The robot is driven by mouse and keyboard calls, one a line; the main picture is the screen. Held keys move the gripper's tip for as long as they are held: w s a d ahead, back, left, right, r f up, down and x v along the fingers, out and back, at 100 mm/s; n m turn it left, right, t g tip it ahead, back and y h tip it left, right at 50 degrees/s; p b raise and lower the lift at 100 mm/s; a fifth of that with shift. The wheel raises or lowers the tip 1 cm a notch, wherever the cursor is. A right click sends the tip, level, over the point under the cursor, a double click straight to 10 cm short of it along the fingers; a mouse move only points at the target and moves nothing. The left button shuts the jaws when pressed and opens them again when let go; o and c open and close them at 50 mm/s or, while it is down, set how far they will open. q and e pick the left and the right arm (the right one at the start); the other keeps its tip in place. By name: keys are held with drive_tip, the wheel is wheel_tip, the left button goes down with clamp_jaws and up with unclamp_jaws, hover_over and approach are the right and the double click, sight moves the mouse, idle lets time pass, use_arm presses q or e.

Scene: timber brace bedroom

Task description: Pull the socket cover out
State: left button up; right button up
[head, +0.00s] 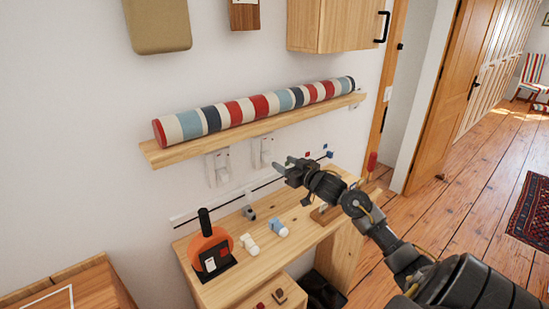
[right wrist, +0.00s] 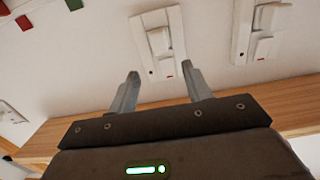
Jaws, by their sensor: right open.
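Two white wall plates with raised white covers are mounted side by side under the shelf: a left plate (head: 217,167) and a right plate (head: 264,151). The right wrist view is turned over; the right plate (right wrist: 159,44) shows ahead between my fingers and the left plate (right wrist: 259,30) is to its right. Each carries a pale block; I cannot tell which one is the socket cover. My right gripper (head: 285,166) is open and empty, just right of and below the right plate, and it also shows in the right wrist view (right wrist: 164,88). My left gripper is out of view.
A wooden shelf (head: 155,155) with a striped bolster (head: 250,108) runs above the plates. Below is a wooden desk (head: 305,232) with an orange round object (head: 209,250) and small items. A dark strip with coloured blocks (head: 330,154) is on the wall.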

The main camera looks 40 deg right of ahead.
sight(271, 156)
drive_tip(key=w+p, duration=0.1)
drive_tip(key=w, duration=0.6)
drive_tip(key=shift+w+f, duration=0.15)
drive_tip(key=shift+w, duration=0.1)
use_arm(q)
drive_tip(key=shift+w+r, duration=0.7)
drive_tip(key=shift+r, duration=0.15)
use_arm(e)
drive_tip(key=shift+w+f, duration=0.1)
drive_tip(key=shift+w, duration=0.05)
drive_tip(key=c, duration=0.9)
use_arm(q)
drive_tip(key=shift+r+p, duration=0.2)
drive_tip(key=shift+p, duration=0.15)
